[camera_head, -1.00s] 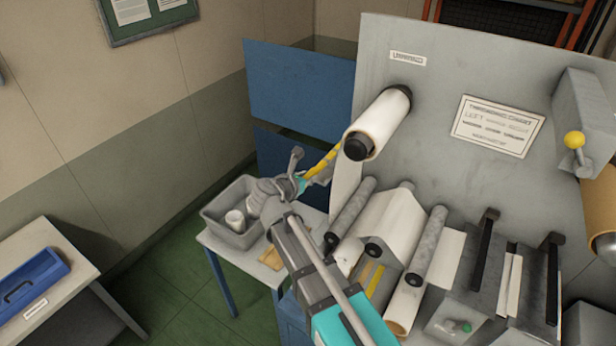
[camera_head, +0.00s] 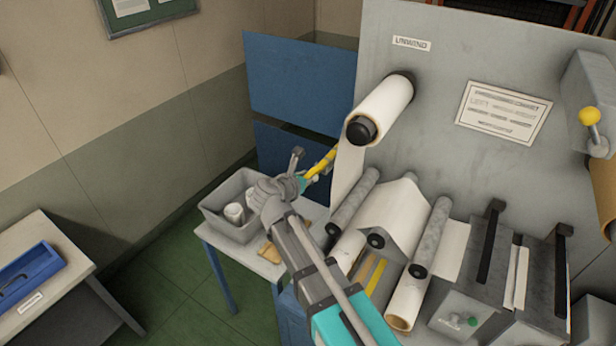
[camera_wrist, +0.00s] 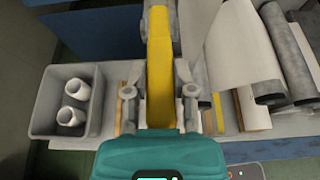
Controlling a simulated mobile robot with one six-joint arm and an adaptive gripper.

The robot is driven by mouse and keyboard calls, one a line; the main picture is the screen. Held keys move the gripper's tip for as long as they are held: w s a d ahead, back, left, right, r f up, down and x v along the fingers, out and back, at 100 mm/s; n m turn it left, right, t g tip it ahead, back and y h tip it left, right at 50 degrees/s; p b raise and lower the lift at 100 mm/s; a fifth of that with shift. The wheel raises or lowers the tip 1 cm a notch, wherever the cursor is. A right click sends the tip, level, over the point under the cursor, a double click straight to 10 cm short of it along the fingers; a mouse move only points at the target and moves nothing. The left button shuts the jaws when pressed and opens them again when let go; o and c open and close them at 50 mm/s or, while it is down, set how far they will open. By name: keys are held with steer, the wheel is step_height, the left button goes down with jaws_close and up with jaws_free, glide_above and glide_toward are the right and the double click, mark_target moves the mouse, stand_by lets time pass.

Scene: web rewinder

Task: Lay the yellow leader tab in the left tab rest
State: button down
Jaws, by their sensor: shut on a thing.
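The yellow leader tab (camera_head: 321,164) is a narrow yellow strip. My gripper (camera_head: 300,182) is shut on it, left of the white web hanging from the unwind roll (camera_head: 382,108). In the head view the tab slants up to the right and its upper end meets the web's left edge; I cannot tell if they join. In the wrist view the tab (camera_wrist: 159,65) runs straight away from between the fingers of my gripper (camera_wrist: 158,92). I cannot clearly make out the left tab rest; my gripper and the tab cover part of the table below.
A grey bin (camera_head: 226,216) with white cores (camera_head: 234,212) stands on the small table left of my gripper. Grey rollers (camera_head: 353,208) and yellow strips (camera_head: 370,273) on the machine are to the right. A blue tray (camera_head: 30,278) lies on the far-left bench.

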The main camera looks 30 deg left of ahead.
steer(key=shift+c, duration=1.9)
jaws_free()
steer(key=shift+r, duration=0.1)
